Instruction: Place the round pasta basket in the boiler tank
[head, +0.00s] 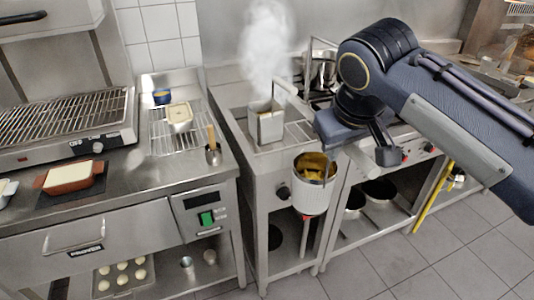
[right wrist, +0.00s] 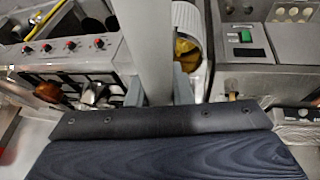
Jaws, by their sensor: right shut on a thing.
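The round pasta basket (head: 315,190) is a pale cylinder with yellow pasta inside. It hangs in front of the boiler unit, outside the tank, with its open top up. My right gripper (head: 368,158) is shut on its pale handle. In the right wrist view the handle (right wrist: 147,45) runs up between the fingers, and part of the basket (right wrist: 188,22) shows beside it. The boiler tank (head: 237,118) is in the top of the steel unit behind the basket. A square basket (head: 265,128) stands at its left part under steam. My left gripper is out of view.
A pot (head: 320,70) stands on the stove behind my right arm. The tank's right part looks clear. Tiled floor in front is open.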

